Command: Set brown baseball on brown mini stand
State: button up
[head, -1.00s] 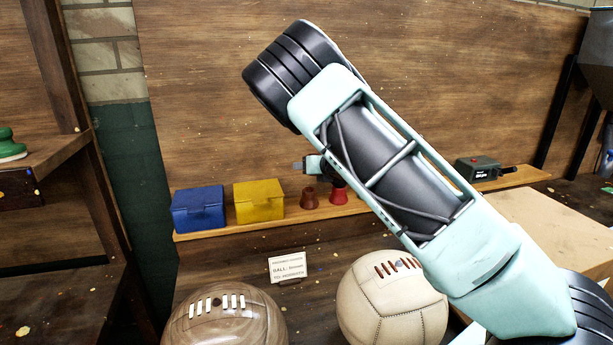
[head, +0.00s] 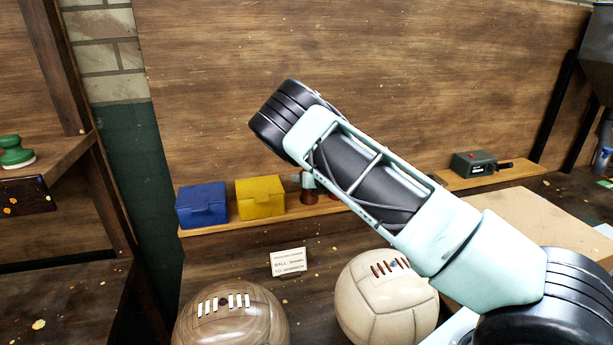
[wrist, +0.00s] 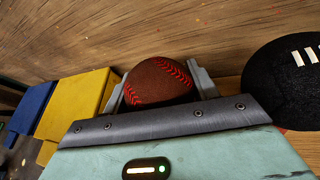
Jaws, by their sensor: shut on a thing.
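The brown baseball (wrist: 152,87) with red stitching sits between the two grey fingers of my gripper (wrist: 160,72) in the wrist view. My gripper is shut on it. In the head view my arm hides the ball, and only a small part of my gripper (head: 307,181) shows past the arm. The brown mini stand (head: 308,197) is on the wall shelf, right of the yellow box, partly covered. My gripper appears just above it in the picture; the exact gap cannot be told. The stand is not visible in the wrist view.
A blue box (head: 201,207) and a yellow box (head: 260,198) stand on the shelf. A black ball with white laces (wrist: 285,85) is right of my gripper. A brown ball (head: 230,318), a cream ball (head: 385,300) and a label card (head: 289,262) are below the shelf.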

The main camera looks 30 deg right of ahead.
jog(key=shift+f, duration=0.1)
jog(key=o, duration=1)
jog(key=shift+o, duration=0.2)
jog(key=b+v, duration=0.3)
jog(key=v, duration=0.9)
jog(key=shift+b, duration=0.3)
